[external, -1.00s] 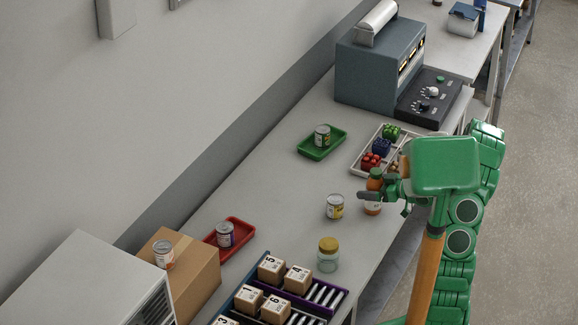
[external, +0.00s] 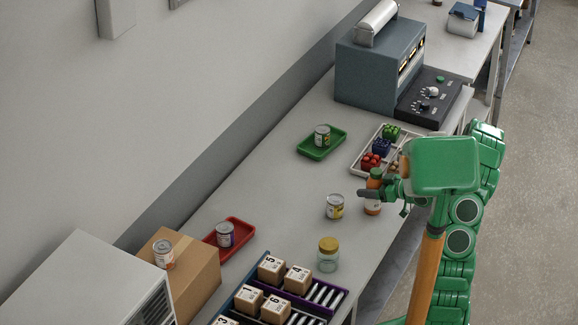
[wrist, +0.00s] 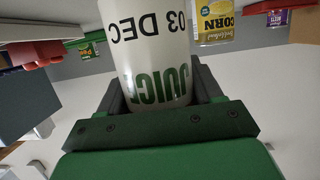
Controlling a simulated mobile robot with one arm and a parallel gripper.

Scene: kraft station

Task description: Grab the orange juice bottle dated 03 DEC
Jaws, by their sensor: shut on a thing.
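The orange juice bottle (external: 373,208) stands at the right front edge of the bench, orange with a pale label and partly hidden by my gripper. In the wrist view the bottle (wrist: 153,50) fills the middle, its label upside down and reading "03 DEC" and "JUICE". My gripper (external: 378,190) is shut on the bottle, with dark fingers on both sides of it in the wrist view (wrist: 155,92). I cannot tell whether the bottle's base touches the bench.
A corn can (external: 334,206) stands close left of the bottle. A white tray (external: 357,166) of coloured blocks lies just behind. A glass jar (external: 328,259) stands nearer the front. A green tray (external: 308,150) holds a can. Bare bench lies left of the corn can.

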